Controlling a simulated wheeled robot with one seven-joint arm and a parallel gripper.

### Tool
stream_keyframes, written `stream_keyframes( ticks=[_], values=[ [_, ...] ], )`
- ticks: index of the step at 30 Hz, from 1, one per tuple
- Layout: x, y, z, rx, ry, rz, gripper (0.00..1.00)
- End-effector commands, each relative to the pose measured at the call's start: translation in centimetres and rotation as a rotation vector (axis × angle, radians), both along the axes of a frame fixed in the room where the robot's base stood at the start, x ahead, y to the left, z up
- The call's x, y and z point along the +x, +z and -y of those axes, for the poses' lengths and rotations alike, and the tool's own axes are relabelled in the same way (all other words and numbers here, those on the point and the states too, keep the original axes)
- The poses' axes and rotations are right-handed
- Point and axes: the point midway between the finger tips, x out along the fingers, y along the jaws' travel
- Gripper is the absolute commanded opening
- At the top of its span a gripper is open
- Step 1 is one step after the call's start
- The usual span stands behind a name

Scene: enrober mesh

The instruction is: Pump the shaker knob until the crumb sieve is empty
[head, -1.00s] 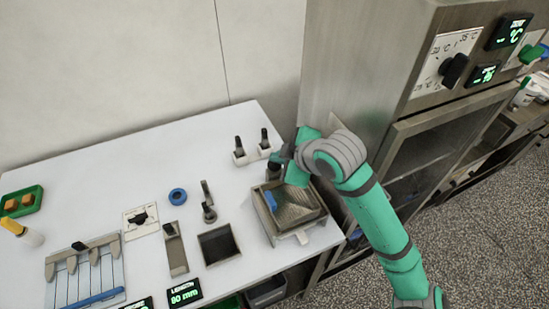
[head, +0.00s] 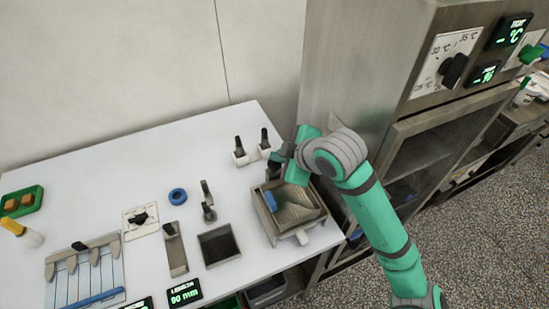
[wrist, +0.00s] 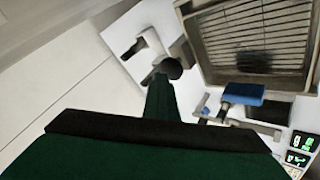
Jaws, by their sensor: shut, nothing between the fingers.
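The crumb sieve (head: 318,222) is a square metal-framed tray with a mesh floor, on the right end of the white table. It shows in the wrist view (wrist: 205,62) at top right, with a dark patch on its mesh; I cannot tell whether that is crumbs or shadow. A dark round knob (wrist: 170,68), seemingly the shaker knob, is just past my fingertips. My gripper (head: 276,160) is shut and empty at the sieve's back-left corner; it also shows in the wrist view (wrist: 160,80). Whether it touches the knob is unclear. A blue piece (wrist: 243,94) sits at the sieve's edge.
A steel cabinet (head: 360,90) with dials stands close on the right, behind my arm. Two small dark levers stand on white blocks (head: 253,155) behind the sieve. A dark square bin (head: 219,245) lies to its left. The table's back left is clear.

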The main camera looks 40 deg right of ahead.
Motion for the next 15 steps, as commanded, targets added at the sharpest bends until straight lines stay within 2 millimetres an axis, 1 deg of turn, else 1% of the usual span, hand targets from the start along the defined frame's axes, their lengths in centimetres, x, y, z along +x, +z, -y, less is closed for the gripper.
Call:
stream_keyframes(
  ticks=[15],
  values=[
    [0.0,2.5,0.0,0.0,0.001,0.001,0.0]
  ],
)
